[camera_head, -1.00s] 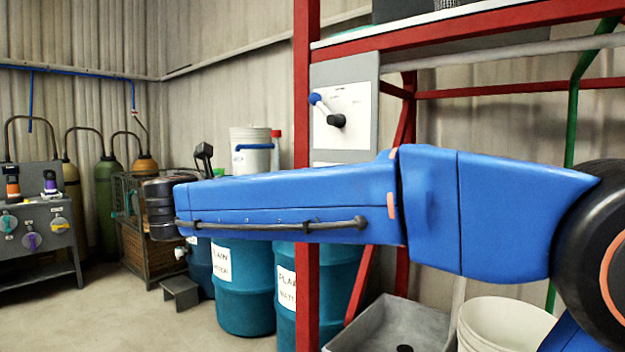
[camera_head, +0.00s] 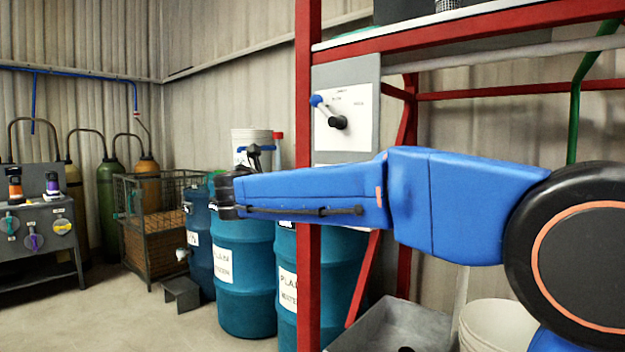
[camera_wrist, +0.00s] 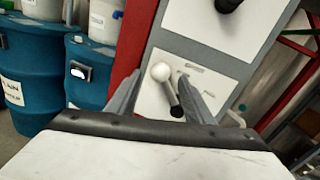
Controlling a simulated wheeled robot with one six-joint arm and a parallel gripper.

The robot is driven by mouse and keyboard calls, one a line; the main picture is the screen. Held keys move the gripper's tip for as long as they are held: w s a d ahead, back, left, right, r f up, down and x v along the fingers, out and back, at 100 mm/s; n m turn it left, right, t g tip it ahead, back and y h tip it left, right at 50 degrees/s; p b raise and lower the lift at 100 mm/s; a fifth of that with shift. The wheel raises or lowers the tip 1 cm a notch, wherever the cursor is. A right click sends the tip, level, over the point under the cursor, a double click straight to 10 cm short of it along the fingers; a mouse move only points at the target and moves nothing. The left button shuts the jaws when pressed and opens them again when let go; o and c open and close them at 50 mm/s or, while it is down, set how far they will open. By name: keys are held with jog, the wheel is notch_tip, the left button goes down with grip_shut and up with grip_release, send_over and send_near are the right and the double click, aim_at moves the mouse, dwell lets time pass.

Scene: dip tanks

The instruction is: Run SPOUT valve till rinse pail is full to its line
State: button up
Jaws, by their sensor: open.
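In the wrist view, a lever with a white ball knob (camera_wrist: 161,71) and a black shaft sits on a white plate. My gripper (camera_wrist: 161,80) is open, one finger on each side of this lever; I cannot tell whether either touches it. In the head view, an upper panel carries a lever with a blue knob (camera_head: 316,101), tilted up and left from its black pivot. My arm hides the panel below. The panel lettering is too small to read. A white pail (camera_head: 495,325) stands at the bottom right, partly cut off; its fill line and water level do not show.
A red frame post (camera_head: 308,180) stands beside the panels. A grey basin (camera_head: 400,325) lies below my arm. Blue drums (camera_head: 243,275) and a wire crate (camera_head: 150,225) stand to the left. A small grey step (camera_head: 181,293) is on the floor, with open floor at the lower left.

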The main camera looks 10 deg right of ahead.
jog(key=x, duration=0.4)
grip_shut()
